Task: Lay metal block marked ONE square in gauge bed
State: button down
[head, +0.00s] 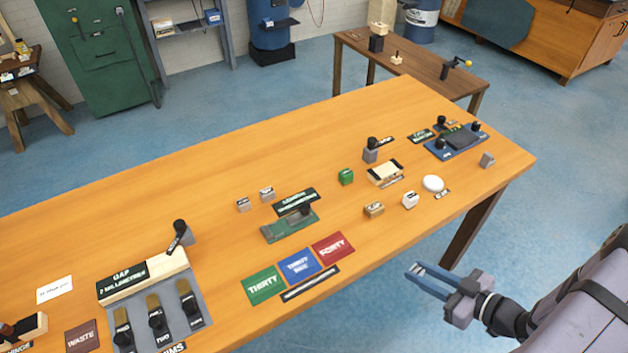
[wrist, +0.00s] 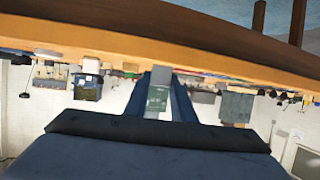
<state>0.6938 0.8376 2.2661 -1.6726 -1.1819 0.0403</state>
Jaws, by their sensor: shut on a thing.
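My gripper (head: 432,278) is beyond the table's front right edge in the head view, its blue fingers pointing left. In the wrist view its fingers (wrist: 170,92) are close together on a small pale grey metal block (wrist: 161,75). No ONE marking can be read on it, and a dark green patch shows just below it between the fingers. I cannot tell for certain which fixture is the gauge bed. A green fixture (head: 290,228) with a dark lever stands mid-table, and a blue fixture (head: 440,150) with black knobs stands at the far right.
Small grey blocks (head: 243,204) stand left of the green fixture. Green, tan and white blocks, a white round thing (head: 433,183) and a grey block (head: 487,160) lie to the right. Coloured mats (head: 300,265) lie in front. The table (head: 400,230) has bare wood near its front right edge.

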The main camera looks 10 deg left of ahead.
jog(key=s+a+r+n+g, duration=0.1)
jog(key=s+a+n+g, duration=0.1)
jog(key=a, duration=0.6)
jog(key=s+a+r+n+g+y, duration=0.1)
jog(key=s+a+n+g, duration=0.1)
jog(key=a, duration=0.6)
jog(key=s+a+r+n+g+y+b, duration=0.1)
jog(key=a+n+g, duration=0.3)
jog(key=a, duration=0.5)
jog(key=shift+s+r+n+g, duration=0.1)
jog(key=shift+s+n+g, duration=0.2)
jog(key=shift+s+g, duration=0.55)
jog(key=s+a+r, duration=0.2)
jog(key=a+r, duration=0.1)
jog(key=a, duration=0.5)
jog(key=s+a+r, duration=0.3)
jog(key=a+r, duration=0.1)
jog(key=a, duration=0.4)
jog(key=m+t+h, duration=0.4)
jog(key=m+t, duration=0.7)
jog(key=t, duration=0.1)
send_over(282, 233)
jog(key=shift+g, duration=0.25)
jog(key=shift+w+a+f+p, duration=0.1)
jog(key=shift+f+p, duration=0.05)
jog(key=shift+f, duration=2.3)
jog(key=shift+w+f+p, duration=0.1)
jog(key=shift+f+p, duration=0.05)
jog(key=shift+f, duration=2.35)
